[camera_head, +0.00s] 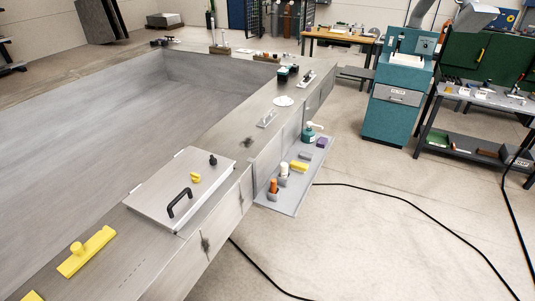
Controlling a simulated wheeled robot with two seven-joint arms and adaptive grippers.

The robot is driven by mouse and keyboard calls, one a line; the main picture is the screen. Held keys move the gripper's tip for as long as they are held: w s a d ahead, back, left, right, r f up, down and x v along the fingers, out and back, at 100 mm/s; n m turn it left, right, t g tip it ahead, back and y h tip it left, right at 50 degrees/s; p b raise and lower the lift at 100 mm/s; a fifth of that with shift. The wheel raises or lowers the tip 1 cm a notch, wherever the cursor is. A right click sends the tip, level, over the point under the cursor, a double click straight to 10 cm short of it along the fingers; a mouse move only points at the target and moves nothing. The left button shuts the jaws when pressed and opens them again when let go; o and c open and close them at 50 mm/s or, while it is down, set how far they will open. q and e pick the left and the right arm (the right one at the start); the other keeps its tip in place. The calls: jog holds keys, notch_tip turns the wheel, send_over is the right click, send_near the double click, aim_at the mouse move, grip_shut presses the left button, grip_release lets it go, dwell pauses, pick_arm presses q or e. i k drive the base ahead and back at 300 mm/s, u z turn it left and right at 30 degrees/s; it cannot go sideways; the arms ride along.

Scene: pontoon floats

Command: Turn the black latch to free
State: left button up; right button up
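A grey metal hatch lid (155,185) lies flat on the near deck of the pontoon. A small black latch (213,160) stands up near its far right corner; I cannot tell which way it is turned. A small yellow piece (195,178) sits on the lid a little nearer than the black latch. A curved black handle (180,203) stands near the lid's near right edge. Neither of my grippers shows in the head view, so nothing is seen touching the latch or the lid.
A yellow block with a knob (86,252) lies left of the lid. A side shelf (290,207) holds bottles and small items. White parts (284,101) lie farther along the deck. A teal machine (400,95) and a black cable (405,203) are at the right.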

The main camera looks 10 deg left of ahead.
aim_at(213, 162)
jog(key=z, duration=0.15)
jog(key=i, duration=1.3)
jog(key=u, duration=0.8)
